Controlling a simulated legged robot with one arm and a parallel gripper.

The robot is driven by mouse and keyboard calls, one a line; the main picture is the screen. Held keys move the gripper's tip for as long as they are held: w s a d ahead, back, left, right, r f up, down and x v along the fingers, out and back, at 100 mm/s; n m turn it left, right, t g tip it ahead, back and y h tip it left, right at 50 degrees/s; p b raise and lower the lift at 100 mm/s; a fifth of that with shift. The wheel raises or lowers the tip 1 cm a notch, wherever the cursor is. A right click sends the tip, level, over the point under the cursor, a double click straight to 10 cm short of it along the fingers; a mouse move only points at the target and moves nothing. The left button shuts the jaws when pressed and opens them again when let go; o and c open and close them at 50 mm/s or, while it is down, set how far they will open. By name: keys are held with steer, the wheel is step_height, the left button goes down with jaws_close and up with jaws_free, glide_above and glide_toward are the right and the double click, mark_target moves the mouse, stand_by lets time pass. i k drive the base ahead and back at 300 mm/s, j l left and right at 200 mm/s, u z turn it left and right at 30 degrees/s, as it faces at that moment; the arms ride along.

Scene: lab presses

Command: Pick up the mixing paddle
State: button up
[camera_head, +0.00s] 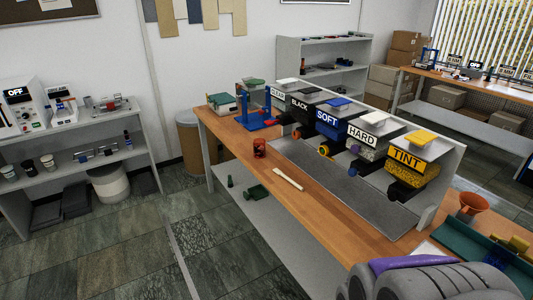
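A pale, flat stick (288,179), which looks like the mixing paddle, lies on the wooden bench top (238,146) near its front edge. It lies at a slant, in front of a grey mat, and nothing covers it. A small dark red can (259,147) stands a little behind and left of it, apart from it. My gripper's fingers do not show in this view.
Dispensers labelled CLEAR, BLACK, SOFT, HARD and TINT (406,158) line the bench's back over the grey mat (345,190). A blue press (262,108) stands at the far end. Grey rounded bulk fills the lower right. Floor left of the bench is clear.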

mark_target(279, 172)
steer(key=z, duration=0.2)
steer(key=i+j+z, duration=0.3)
steer(key=z, duration=0.2)
steer(key=i+j+z, duration=0.15)
steer(key=j+z, duration=0.3)
steer(key=i+j, duration=0.15)
steer(key=j, duration=0.35)
steer(key=i+j+z, duration=0.1)
steer(key=j, duration=0.4)
steer(key=i+j, duration=0.2)
steer(key=j, duration=0.25)
steer(key=i+j+z, duration=0.15)
steer(key=j, duration=0.35)
steer(key=i+j, duration=0.1)
steer(key=j, duration=0.45)
steer(key=i+j+z, duration=0.1)
steer(key=j, duration=0.4)
steer(key=i+j, duration=0.1)
steer(key=j, duration=0.4)
